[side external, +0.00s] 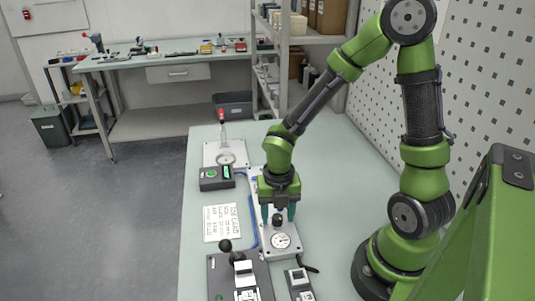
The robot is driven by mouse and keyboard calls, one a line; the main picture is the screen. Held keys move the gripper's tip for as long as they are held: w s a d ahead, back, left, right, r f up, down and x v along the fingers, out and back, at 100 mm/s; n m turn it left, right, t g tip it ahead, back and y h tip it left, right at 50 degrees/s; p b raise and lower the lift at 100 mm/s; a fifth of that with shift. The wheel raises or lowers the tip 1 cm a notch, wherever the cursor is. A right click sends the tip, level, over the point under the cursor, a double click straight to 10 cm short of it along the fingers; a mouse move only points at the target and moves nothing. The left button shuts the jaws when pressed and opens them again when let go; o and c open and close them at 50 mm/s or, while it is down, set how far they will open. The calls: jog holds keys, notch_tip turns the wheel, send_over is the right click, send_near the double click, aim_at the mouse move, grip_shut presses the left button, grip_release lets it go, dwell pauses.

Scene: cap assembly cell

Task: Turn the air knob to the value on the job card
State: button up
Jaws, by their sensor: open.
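The air knob (277,220) is a dark round knob on a light plate, just behind a round white dial gauge (281,240). My gripper (278,212) points down with its fingers apart, one on each side of the knob. I cannot tell whether the fingers touch it. The job card (222,223) lies flat on the table to the left of the gripper. It carries several handwritten lines, too small to read. The needle's reading on the gauge is also too small to tell.
A black box with a green button (215,178) stands behind the card. A red-topped device (222,140) stands farther back. A ball-handled lever fixture (238,275) and a small switch box (299,282) are at the front. A blue hose (251,220) runs beside the gauge plate.

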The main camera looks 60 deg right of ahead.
aim_at(277, 216)
notch_tip(277, 216, up, 17)
dwell(0.4)
jog(key=shift+f, duration=0.1)
jog(key=s+r+m+t+y, duration=0.1)
jog(key=s+r+m+t, duration=0.1)
jog(key=m, duration=1.3)
jog(key=s+a+r+m+t+y, duration=0.1)
jog(key=m+t, duration=0.4)
jog(key=m, duration=1)
jog(key=shift+s+a+r, duration=0.25)
jog(key=shift+s+r, duration=0.6)
